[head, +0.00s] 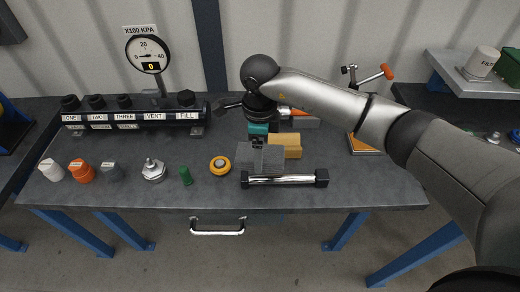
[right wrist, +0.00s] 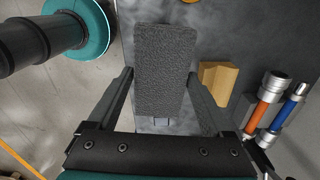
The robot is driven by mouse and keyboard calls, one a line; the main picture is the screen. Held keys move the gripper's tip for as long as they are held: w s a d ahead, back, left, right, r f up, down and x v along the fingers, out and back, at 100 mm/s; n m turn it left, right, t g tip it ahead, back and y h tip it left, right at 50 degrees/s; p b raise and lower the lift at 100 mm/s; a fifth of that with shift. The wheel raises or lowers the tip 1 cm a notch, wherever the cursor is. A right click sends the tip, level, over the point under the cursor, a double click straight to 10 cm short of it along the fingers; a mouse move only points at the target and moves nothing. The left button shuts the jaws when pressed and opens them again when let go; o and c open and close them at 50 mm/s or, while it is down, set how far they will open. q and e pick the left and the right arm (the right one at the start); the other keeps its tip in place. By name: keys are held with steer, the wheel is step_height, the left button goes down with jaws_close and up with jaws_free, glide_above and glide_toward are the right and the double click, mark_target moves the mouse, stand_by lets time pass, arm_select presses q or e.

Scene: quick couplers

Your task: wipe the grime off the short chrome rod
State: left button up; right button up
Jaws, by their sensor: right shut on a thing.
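The short chrome rod (head: 283,181) lies level between two black end blocks near the table's front edge. A dark grey rough pad (head: 247,155) is just behind its left half in the head view. My right gripper (head: 259,145) points down, with its fingers on the pad. The pad (right wrist: 165,70) fills the space between the fingers of my right gripper (right wrist: 165,98) in the right wrist view. I cannot tell whether the pad touches the rod. The rod is not recognisable in the right wrist view. Grime on the rod is too small to tell. My left gripper is not in view.
A tan block (head: 287,146) stands just right of the pad. An orange puck (head: 220,165) and a green plug (head: 185,176) lie to the left. A black manifold (head: 133,119) with a gauge (head: 149,54) stands at the back left. The front right table area is clear.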

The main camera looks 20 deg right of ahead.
steer(key=shift+f+b, duration=2.3)
steer(key=shift+f, duration=0.45)
steer(key=shift+f+b, duration=0.55)
steer(key=shift+f, duration=0.05)
steer(key=shift+r, duration=0.1)
steer(key=shift+s+d+f, duration=0.1)
steer(key=shift+s+d, duration=0.1)
steer(key=shift+d, duration=0.45)
steer(key=shift+s+d+f, duration=0.1)
steer(key=shift+s+d, duration=0.1)
steer(key=shift+d, duration=0.45)
steer(key=shift+d, duration=0.1)
steer(key=shift+s+d, duration=0.1)
steer(key=shift+d, duration=0.15)
steer(key=shift+s+d+r, duration=0.1)
steer(key=shift+d, duration=0.35)
steer(key=shift+s+d+r, duration=0.1)
steer(key=shift+d, duration=0.3)
